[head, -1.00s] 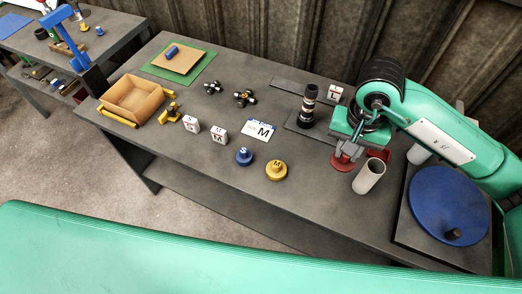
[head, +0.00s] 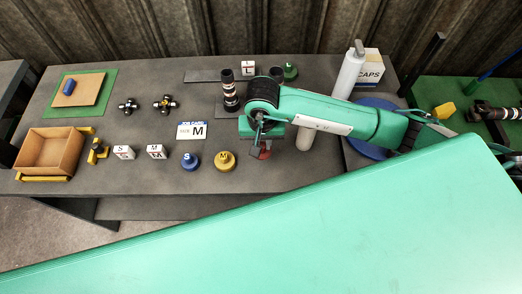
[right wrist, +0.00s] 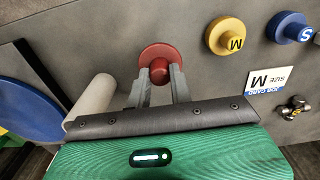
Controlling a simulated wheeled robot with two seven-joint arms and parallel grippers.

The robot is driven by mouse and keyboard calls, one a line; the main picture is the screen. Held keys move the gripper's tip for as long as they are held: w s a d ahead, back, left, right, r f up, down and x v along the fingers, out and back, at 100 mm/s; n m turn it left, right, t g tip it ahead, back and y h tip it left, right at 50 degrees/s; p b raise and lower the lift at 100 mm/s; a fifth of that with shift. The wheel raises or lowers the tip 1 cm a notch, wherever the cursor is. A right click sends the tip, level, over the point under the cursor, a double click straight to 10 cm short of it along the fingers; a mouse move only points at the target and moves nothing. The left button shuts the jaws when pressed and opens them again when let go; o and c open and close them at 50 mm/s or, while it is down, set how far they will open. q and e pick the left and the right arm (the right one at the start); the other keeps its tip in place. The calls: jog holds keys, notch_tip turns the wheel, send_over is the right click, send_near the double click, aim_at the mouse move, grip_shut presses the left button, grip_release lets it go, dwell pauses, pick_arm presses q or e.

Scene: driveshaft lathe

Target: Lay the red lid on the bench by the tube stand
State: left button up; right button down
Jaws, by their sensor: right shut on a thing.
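The red lid (right wrist: 160,50) is round with a raised knob, which sits between the fingertips of my right gripper (right wrist: 158,72) in the right wrist view. In the head view my right gripper (head: 262,150) hides most of the red lid (head: 266,154). The lid is over the bench (head: 300,184); I cannot tell whether it touches. A pale upright tube (head: 304,139) stands just right of the gripper. A dark banded cylinder (head: 229,93) stands on a dark plate behind and left. I cannot tell which one is the tube stand. My left gripper is out of view.
Yellow (head: 225,160) and blue (head: 190,161) lids lie left of the gripper, with a job card (head: 192,130) behind them. A blue disc (head: 372,149) is partly behind my arm. A green lid (head: 290,71) and a white bottle (head: 350,72) stand at the back.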

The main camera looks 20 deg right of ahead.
notch_tip(320, 180, down, 4)
jog(key=shift+r+p, duration=0.1)
jog(key=shift+p, duration=0.3)
notch_tip(320, 180, down, 4)
jog(key=shift+r+p, duration=0.1)
jog(key=shift+p, duration=0.5)
jog(key=shift+f, duration=0.25)
jog(key=shift+f+b, duration=0.15)
jog(key=shift+b, duration=0.2)
jog(key=c, duration=1.3)
grip_release()
jog(key=shift+o, duration=0.2)
